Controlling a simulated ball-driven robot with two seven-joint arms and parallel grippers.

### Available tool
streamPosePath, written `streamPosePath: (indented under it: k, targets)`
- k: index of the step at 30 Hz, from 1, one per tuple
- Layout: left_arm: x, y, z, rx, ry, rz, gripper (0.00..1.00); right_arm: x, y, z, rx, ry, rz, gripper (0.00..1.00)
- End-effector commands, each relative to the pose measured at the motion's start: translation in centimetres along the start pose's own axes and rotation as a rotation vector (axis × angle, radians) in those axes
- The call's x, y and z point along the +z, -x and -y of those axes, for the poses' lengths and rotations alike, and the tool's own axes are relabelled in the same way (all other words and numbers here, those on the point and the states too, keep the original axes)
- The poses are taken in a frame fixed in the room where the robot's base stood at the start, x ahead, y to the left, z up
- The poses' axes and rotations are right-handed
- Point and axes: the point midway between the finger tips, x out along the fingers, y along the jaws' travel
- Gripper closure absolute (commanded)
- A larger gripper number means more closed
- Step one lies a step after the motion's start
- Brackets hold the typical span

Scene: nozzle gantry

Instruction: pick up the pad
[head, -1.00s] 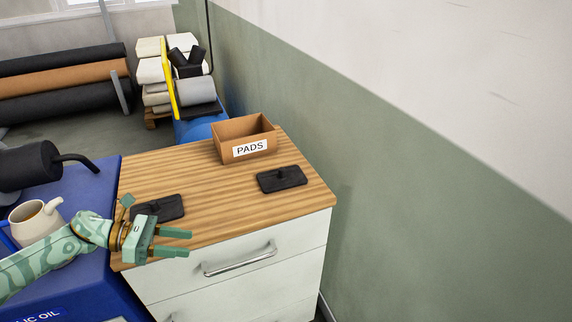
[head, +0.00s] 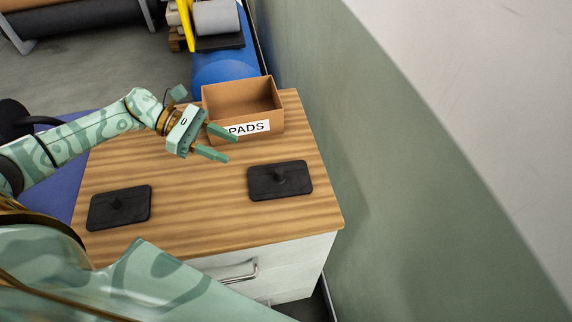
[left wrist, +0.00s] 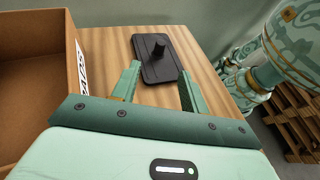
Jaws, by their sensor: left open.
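Two flat black pads with a short knob on top lie on the wooden cabinet top in the head view: a right pad (head: 279,182) near the wall and a left pad (head: 118,208) near the front left. My left gripper (head: 226,147) is open and empty above the wood, left of and behind the right pad and in front of the box. In the left wrist view a pad (left wrist: 150,63), which looks like the right one, lies ahead between the fingers (left wrist: 157,76), apart from them. My right gripper is not visible.
An open cardboard box (head: 277,121) labelled PADS stands at the back of the wooden top (head: 200,215), close to my left gripper. It fills the left side of the wrist view (left wrist: 40,95). A green wall (head: 400,180) rises along the right. Bare wood separates the pads.

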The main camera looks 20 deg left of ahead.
Motion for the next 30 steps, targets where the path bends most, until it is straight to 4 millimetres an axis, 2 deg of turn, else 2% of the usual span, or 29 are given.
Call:
streamPosePath:
  k: [4,9,17,24,30]
  targets:
    - [0.4,-3.8,0.0,-0.001,-0.004,0.008,0.56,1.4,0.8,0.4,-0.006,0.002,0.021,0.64]
    - [0.3,-7.5,-0.1,0.001,-0.002,0.006,0.56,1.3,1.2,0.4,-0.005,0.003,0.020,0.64]
    - [0.2,-10.0,0.0,0.000,-0.001,0.004,0.56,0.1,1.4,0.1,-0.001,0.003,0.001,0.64]
    - [0.1,-13.7,-0.1,0.001,-0.001,0.004,0.56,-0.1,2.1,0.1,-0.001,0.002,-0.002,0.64]
    - [-0.1,-14.5,-0.1,0.001,-0.001,0.001,0.56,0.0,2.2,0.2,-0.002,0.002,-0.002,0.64]
